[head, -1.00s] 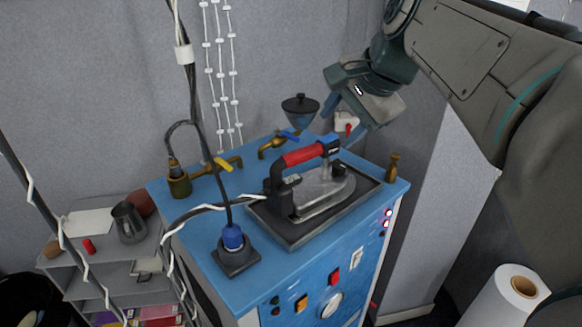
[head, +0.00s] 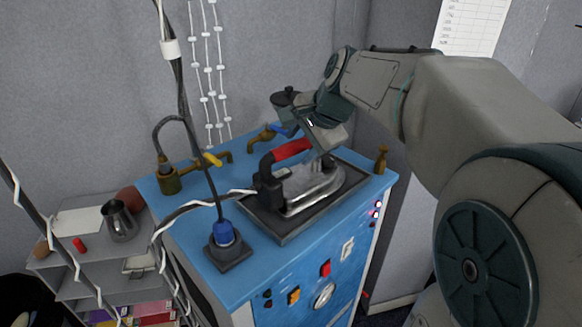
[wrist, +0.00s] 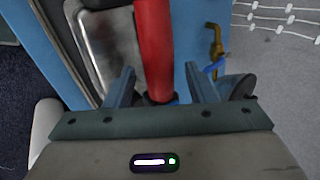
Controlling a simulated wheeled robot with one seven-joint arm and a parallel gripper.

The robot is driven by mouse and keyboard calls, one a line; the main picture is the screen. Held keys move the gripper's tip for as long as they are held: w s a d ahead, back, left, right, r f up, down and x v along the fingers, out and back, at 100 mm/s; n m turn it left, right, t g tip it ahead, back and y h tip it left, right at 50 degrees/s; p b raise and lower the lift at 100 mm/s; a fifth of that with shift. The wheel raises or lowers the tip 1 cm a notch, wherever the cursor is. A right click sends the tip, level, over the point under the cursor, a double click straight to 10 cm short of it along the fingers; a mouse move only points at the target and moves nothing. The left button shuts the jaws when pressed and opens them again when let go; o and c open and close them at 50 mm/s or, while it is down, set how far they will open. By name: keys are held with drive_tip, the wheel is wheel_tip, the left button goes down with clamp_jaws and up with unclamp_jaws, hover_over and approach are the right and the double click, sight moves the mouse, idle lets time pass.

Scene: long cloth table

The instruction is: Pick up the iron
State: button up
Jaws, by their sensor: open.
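The iron (head: 312,188) has a silver body and a red handle with black ends. It rests on a dark tray (head: 283,231) on top of the blue machine. In the wrist view, the red handle (wrist: 154,45) runs between the two blue fingers of my gripper (wrist: 157,88). The fingers are open, with a gap on each side of the handle. In the head view, my gripper (head: 303,139) is at the far right end of the handle and hides part of it. The iron's metal plate (wrist: 104,40) shows left of the handle in the wrist view.
A black cable with a blue plug (head: 223,233) is at the front left. A small brass fitting (head: 381,160) stands at the right edge.

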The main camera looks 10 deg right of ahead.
drive_tip(key=shift+w+a+f, duration=0.15)
drive_tip(key=shift+w+f, duration=0.1)
drive_tip(key=shift+f, duration=0.25)
clamp_jaws()
drive_tip(key=shift+r, duration=0.2)
